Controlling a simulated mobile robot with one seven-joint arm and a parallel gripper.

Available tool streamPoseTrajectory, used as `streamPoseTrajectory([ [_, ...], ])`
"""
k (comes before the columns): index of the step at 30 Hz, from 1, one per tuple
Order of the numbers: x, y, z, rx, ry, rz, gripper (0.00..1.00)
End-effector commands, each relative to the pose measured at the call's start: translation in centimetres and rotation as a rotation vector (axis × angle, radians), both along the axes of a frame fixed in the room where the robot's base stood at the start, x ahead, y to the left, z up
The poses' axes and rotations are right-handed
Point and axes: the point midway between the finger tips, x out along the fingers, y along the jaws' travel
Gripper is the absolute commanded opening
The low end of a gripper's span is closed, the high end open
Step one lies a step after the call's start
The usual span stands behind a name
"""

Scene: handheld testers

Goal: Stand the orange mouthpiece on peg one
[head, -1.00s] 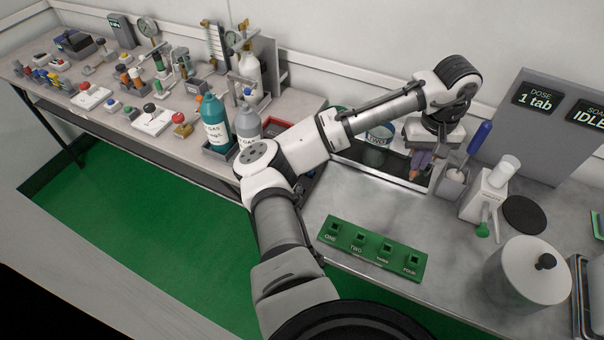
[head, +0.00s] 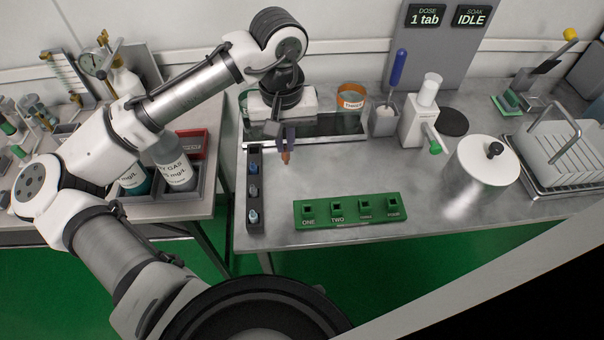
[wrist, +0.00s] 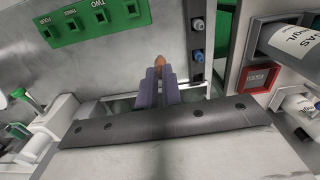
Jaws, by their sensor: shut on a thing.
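My gripper (head: 286,146) points down above the bench and is shut on the orange mouthpiece (head: 286,158), whose tip shows below the fingers. In the wrist view the mouthpiece (wrist: 159,61) sticks out past the purple fingers (wrist: 159,78); the rest of it is hidden between them. The green peg board (head: 350,212) lies near the bench's front edge, to the right of and nearer than my gripper. Its pegs are labelled ONE to FOUR from left to right. Peg one (head: 308,208) is the leftmost and stands bare. The mouthpiece is apart from the board.
A dark rack (head: 254,205) with several small pieces stands left of the board. An orange tub (head: 351,98), a holder with a blue-handled tool (head: 396,75), a white dispenser (head: 420,115) and a lidded pot (head: 482,165) stand to the right. The bench between gripper and board is clear.

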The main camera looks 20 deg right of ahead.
Motion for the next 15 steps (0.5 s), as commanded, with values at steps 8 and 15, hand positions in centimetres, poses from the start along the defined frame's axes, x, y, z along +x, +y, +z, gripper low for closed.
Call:
streamPoseTrajectory([
  [8,-7.5,-1.6,-0.8,0.000,-0.002,-0.281,0.00],
  [15,-8.0,-1.7,-0.8,-0.002,0.000,-0.299,0.00],
])
